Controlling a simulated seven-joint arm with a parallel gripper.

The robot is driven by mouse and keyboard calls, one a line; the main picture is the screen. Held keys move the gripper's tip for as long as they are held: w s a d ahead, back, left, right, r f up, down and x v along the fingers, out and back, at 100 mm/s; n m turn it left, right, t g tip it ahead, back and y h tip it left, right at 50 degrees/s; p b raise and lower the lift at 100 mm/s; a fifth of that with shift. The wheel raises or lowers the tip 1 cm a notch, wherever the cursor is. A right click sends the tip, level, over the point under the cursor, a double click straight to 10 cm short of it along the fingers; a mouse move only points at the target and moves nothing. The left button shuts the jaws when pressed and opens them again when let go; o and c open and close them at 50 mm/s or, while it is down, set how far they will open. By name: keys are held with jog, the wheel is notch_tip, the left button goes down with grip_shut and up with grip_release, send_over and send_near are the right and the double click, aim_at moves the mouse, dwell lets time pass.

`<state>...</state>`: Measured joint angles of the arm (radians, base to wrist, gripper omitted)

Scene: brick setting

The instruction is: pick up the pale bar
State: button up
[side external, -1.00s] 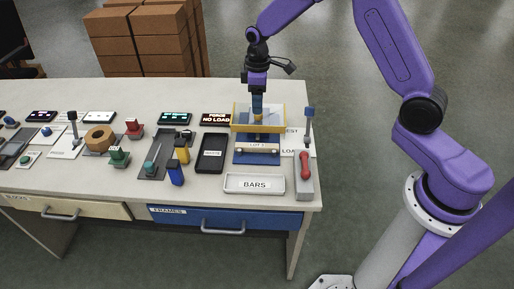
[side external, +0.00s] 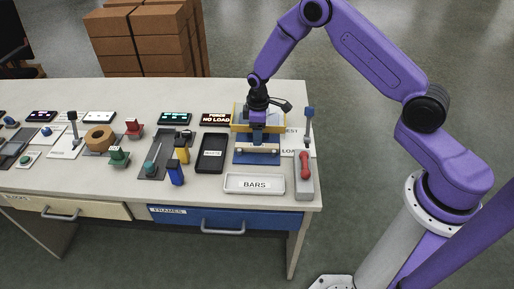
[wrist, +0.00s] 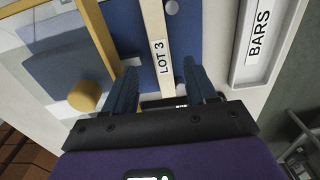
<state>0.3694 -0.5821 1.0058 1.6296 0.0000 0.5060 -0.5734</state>
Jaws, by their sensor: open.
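The pale bar (side external: 242,147), labelled LOT 3, lies across a blue fixture (side external: 246,159) near the right end of the table. In the wrist view the bar (wrist: 153,22) runs down from the top edge toward my gripper. My gripper (side external: 258,141) is low over the middle of the bar. In the wrist view my gripper (wrist: 160,88) is open, with one blue finger on each side of the bar. I cannot tell whether either finger touches it. The bar's near end is hidden by the gripper body.
A yellow-edged clear guard (side external: 237,115) stands just behind the bar. A white BARS tray (side external: 228,189) sits in front. A red-handled lever (side external: 305,166) and a blue-topped post (side external: 309,113) stand at right.

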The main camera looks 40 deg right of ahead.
aim_at(257, 148)
jog(key=shift+s+f, duration=0.15)
jog(key=shift+f, duration=2.15)
grip_shut()
jog(key=shift+r, duration=0.1)
